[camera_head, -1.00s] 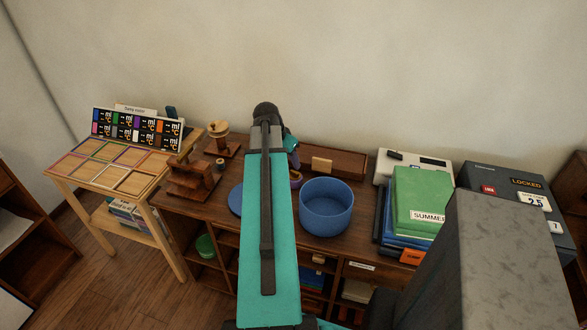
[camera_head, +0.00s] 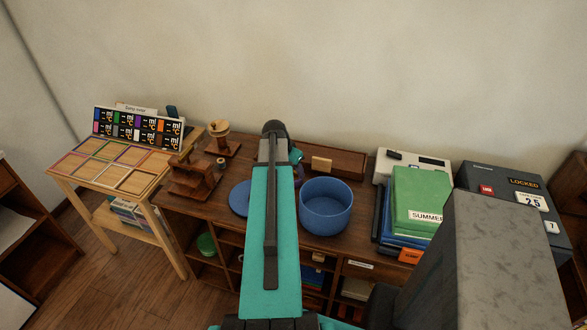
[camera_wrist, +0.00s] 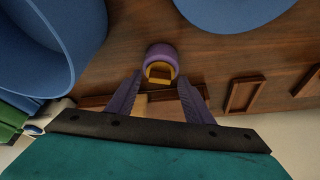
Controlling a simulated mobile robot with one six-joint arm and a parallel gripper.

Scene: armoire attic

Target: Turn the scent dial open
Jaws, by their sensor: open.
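A short purple cylinder with a yellow piece in its near end (camera_wrist: 161,60) stands on the brown wooden top in the wrist view. It looks like the scent dial, but I see no markings to confirm this. My gripper (camera_wrist: 160,82) is open, its two dark purple fingers spread to either side of the cylinder's yellow end, with the tips close to it. I cannot tell whether they touch it. In the head view my own arm mostly hides the cylinder and the gripper.
A blue bowl (camera_head: 326,207) stands to the right of my arm and a flat blue disc (camera_head: 239,198) to its left. A wooden box (camera_head: 336,161) runs along the wall behind. Green and blue stacked items (camera_head: 420,198) and a grey locked box (camera_head: 506,190) stand at right.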

